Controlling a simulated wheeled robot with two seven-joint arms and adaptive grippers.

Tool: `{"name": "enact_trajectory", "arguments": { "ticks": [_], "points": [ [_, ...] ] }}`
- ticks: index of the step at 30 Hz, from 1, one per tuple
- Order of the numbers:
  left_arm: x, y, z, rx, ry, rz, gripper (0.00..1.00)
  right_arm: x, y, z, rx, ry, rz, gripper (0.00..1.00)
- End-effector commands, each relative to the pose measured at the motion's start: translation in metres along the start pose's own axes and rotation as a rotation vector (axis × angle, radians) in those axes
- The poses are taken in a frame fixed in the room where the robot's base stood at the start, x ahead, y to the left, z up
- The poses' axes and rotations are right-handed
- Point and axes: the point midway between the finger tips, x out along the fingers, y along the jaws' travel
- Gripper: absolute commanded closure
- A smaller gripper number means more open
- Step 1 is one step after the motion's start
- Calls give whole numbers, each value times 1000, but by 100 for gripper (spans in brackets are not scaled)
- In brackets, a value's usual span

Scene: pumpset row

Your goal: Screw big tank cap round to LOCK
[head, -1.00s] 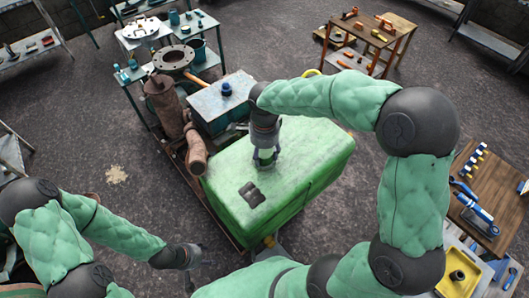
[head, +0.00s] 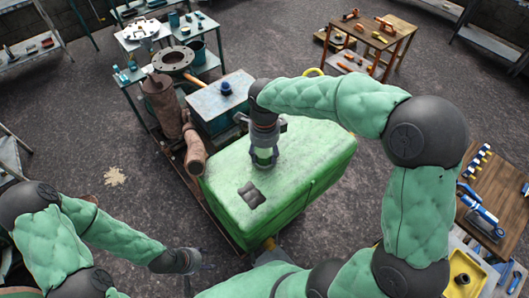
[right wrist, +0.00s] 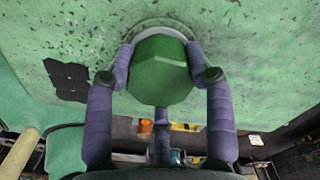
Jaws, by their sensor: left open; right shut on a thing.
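The big green tank (head: 300,170) lies in the middle of the head view, with a worn, speckled top. The big tank cap (right wrist: 160,70) is a green faceted knob in the right wrist view, seated at a pale ring on the tank top. My right gripper (head: 264,160) points down over the tank. In the right wrist view its purple fingers (right wrist: 160,78) are shut around the cap's sides. No LOCK mark is readable. My left gripper (head: 203,262) is open and empty, low at the left of the tank, over the floor.
A dark patch (head: 251,194) marks the tank top near the cap. A blue-grey box with a blue cap (head: 226,88) and rusty pump pipes (head: 165,105) stand behind and left of the tank. A wooden table with blue tools (head: 498,190) is at the right. Open floor lies at the left.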

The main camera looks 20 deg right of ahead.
Motion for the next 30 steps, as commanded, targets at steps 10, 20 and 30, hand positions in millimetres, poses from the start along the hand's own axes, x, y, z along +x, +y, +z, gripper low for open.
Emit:
{"name": "enact_trajectory", "arguments": {
  "ticks": [10, 20, 30],
  "points": [
    [10, -4, 0, 0, 0, 0, 43, 6, 4, 0, 205, 8, 12, 19],
    [9, -3, 0, 0, 0, 0, 43, 2, 2, 0, 205, 3, 4, 19],
    [-8, 3, 0, 0, 0, 0, 43, -24, 1, 0, 205, 1, 2, 19]
  ]
}}
